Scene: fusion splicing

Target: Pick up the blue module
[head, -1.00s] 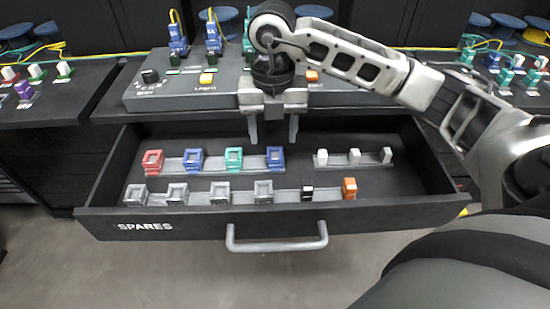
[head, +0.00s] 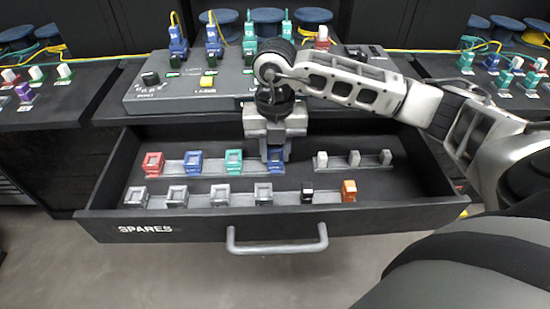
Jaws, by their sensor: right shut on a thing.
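My right gripper (head: 276,154) reaches down into the open drawer and is shut on the blue module (head: 276,166) at the right end of the back row. The fingers cover part of that module, and it still sits at its place on the grey strip. A second blue module (head: 194,162) stands further left in the same row, between a red module (head: 153,163) and a teal module (head: 234,161). My left gripper is not in view.
The drawer (head: 380,219) marked SPARES also holds several grey modules (head: 178,196) in front, a small black piece (head: 307,193), an orange module (head: 349,190) and white pieces (head: 354,158). A control panel (head: 228,88) with upright plugs stands behind.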

